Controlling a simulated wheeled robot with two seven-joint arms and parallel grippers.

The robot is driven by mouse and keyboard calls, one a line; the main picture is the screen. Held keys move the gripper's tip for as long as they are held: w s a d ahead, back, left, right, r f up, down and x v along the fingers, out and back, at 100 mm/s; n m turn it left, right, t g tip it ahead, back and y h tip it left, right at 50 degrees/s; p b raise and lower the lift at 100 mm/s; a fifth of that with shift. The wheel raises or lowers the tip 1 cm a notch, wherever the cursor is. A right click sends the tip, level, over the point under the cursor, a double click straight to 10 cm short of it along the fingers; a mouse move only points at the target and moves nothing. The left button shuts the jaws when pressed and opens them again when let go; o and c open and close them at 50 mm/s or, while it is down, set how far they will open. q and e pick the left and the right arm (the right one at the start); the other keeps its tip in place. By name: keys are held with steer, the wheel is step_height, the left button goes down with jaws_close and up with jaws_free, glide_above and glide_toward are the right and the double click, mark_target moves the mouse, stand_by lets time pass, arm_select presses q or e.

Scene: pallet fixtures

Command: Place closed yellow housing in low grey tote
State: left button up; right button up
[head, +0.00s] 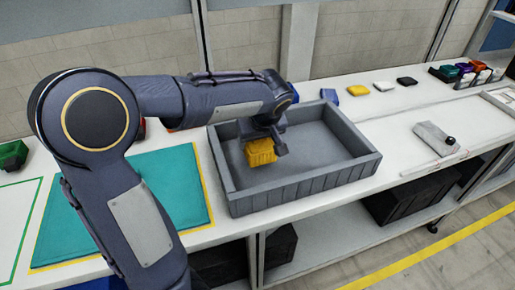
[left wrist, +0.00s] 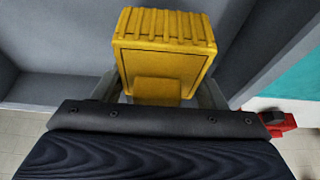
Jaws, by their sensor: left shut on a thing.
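The yellow housing (head: 260,152) is a ribbed block, and its two halves look closed along a seam in the left wrist view (left wrist: 165,55). My left gripper (head: 265,140) is shut on it, with a finger on each side. The low grey tote (head: 300,194) stands on the white bench, open at the top. The gripper and housing are over the left part of the tote, inside its walls as seen from the head. I cannot tell whether the housing touches the tote floor. My right gripper is not in view.
A teal mat (head: 125,205) lies left of the tote. A green bin (head: 13,156) is at the far left. Blue, yellow and black pieces lie along the back of the bench. A grey item (head: 437,138) lies to the right. The right part of the tote is empty.

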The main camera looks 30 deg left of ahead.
mark_target(257, 148)
arm_select(q)
steer(key=shift+f, duration=1.6)
steer(key=shift+f+b, duration=0.15)
steer(key=shift+b, duration=0.25)
steer(key=o, duration=1.1)
steer(key=shift+r+p, duration=0.3)
steer(key=v, duration=1.1)
steer(key=shift+d+r+p, duration=0.15)
steer(key=shift+r+p, duration=0.2)
steer(key=shift+p, duration=0.05)
